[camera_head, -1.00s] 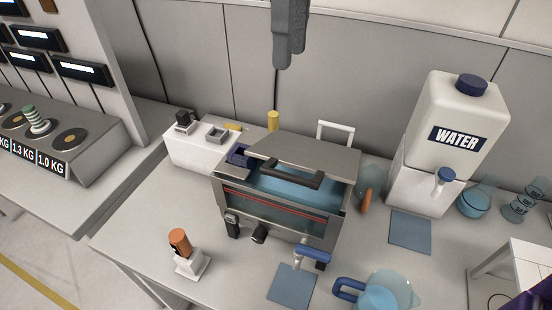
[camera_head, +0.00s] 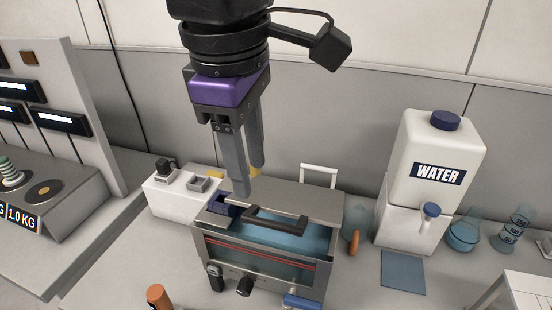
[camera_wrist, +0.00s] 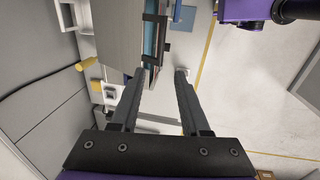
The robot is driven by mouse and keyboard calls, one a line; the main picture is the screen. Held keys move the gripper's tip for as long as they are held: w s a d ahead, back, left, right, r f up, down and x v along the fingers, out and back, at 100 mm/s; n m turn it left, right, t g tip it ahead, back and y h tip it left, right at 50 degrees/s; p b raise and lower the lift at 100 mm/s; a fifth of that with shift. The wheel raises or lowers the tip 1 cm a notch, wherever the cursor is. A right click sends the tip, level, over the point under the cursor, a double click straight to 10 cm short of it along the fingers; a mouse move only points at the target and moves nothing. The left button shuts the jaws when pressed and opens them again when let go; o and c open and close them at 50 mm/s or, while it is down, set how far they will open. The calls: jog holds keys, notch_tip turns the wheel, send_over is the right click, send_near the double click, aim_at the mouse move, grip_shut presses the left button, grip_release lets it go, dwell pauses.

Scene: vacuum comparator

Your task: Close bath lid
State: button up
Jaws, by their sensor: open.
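The bath (camera_head: 260,258) is a box with a glass front and blue water inside, in the middle of the head view. Its grey lid (camera_head: 298,202) covers the back part and leaves a gap at the front where water shows. The lid's dark bar handle (camera_head: 276,222) runs along its front edge; it also shows in the wrist view (camera_wrist: 153,58). My gripper (camera_head: 250,180) is open and empty, pointing down above the left side of the lid. In the wrist view the fingers (camera_wrist: 159,72) are apart, with the handle's near end showing between and beyond the tips.
A white water tank (camera_head: 425,185) with a tap stands right of the bath. A white box (camera_head: 180,198) stands close on the left. An orange-topped object (camera_head: 158,297) is at the front left, and a blue mat (camera_head: 402,270) lies at the right.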

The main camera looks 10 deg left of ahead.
aim_at(258, 220)
jog(key=f, duration=0.3)
jog(key=w+f+b, duration=0.1)
jog(key=f, duration=0.5)
jog(key=shift+w+d, duration=0.15)
jog(key=shift+w, duration=0.1)
jog(key=shift+r, duration=0.1)
grip_shut()
dwell(0.8)
